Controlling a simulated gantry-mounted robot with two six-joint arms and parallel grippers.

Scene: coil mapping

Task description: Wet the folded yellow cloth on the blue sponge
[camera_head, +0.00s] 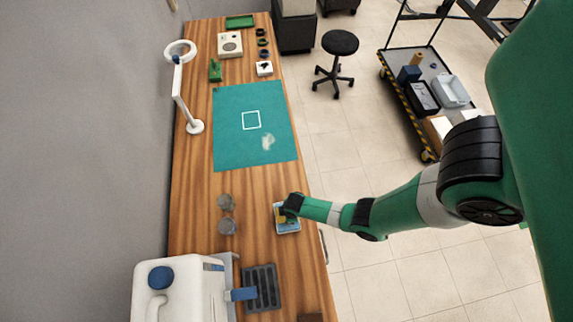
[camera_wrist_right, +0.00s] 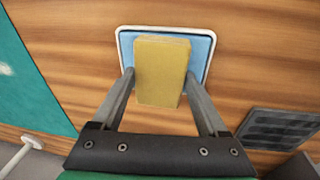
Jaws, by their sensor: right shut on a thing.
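The folded yellow cloth (camera_wrist_right: 161,72) is a small upright block between the two fingers of my right gripper (camera_wrist_right: 162,90) in the right wrist view. The gripper is shut on it. The blue sponge (camera_wrist_right: 203,48) lies in a shallow white-rimmed tray (camera_wrist_right: 121,45) behind the cloth. Whether the cloth touches the sponge cannot be told. In the head view my right gripper (camera_head: 285,211) is over the tray (camera_head: 289,232) near the table's right edge, hiding much of the cloth and sponge. My left gripper is not in view.
A teal mat (camera_head: 230,150) with a white square outline and a pale smear lies up the wooden table. Two clear glass vessels (camera_head: 227,226) stand left of the tray. A dark slotted rack (camera_head: 262,287) and a white machine (camera_head: 165,290) are at the near end.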

